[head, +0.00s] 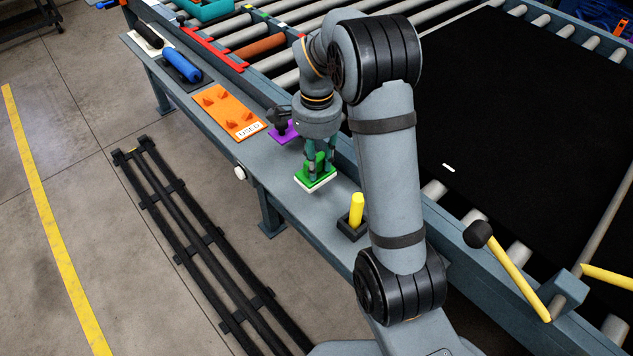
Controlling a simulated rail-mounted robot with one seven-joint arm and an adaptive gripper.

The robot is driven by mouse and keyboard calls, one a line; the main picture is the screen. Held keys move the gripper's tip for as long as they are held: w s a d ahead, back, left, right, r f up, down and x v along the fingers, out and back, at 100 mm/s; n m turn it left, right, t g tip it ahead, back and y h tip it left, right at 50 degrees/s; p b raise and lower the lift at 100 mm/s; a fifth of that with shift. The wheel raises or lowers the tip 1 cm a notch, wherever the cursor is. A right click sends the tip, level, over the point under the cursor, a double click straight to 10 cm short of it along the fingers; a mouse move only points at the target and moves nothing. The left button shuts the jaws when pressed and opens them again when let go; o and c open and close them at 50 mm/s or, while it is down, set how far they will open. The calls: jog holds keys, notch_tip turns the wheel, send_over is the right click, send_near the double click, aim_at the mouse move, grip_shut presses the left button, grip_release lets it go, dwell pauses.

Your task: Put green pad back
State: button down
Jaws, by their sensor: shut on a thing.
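The green pad (314,179) has a green top and a pale underside. It is at the middle of the grey side ledge (327,209). My gripper (319,165) points down over it and is shut on its raised green grip. I cannot tell whether the pad touches the ledge or hangs just above it. A purple pad (280,137) is behind and to the left, partly hidden by my arm. An orange plate (216,108) with several orange pegs and a "USED" label lies farther left on the ledge.
Blue (182,70) and black rollers lie at the ledge's far left. A roller conveyor with a black belt (500,130) runs behind. A black-knobbed yellow lever (515,270) stands at right.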

jog(key=shift+f+p, duration=0.4)
jog(key=shift+f, duration=2.6)
jog(key=shift+f, duration=0.15)
jog(key=c, duration=1.5)
grip_release()
jog(key=shift+o, duration=0.7)
jog(key=shift+r, duration=0.6)
notch_tip(320, 180, up, 11)
jog(key=shift+s+r+b, duration=0.1)
jog(key=shift+b, duration=0.2)
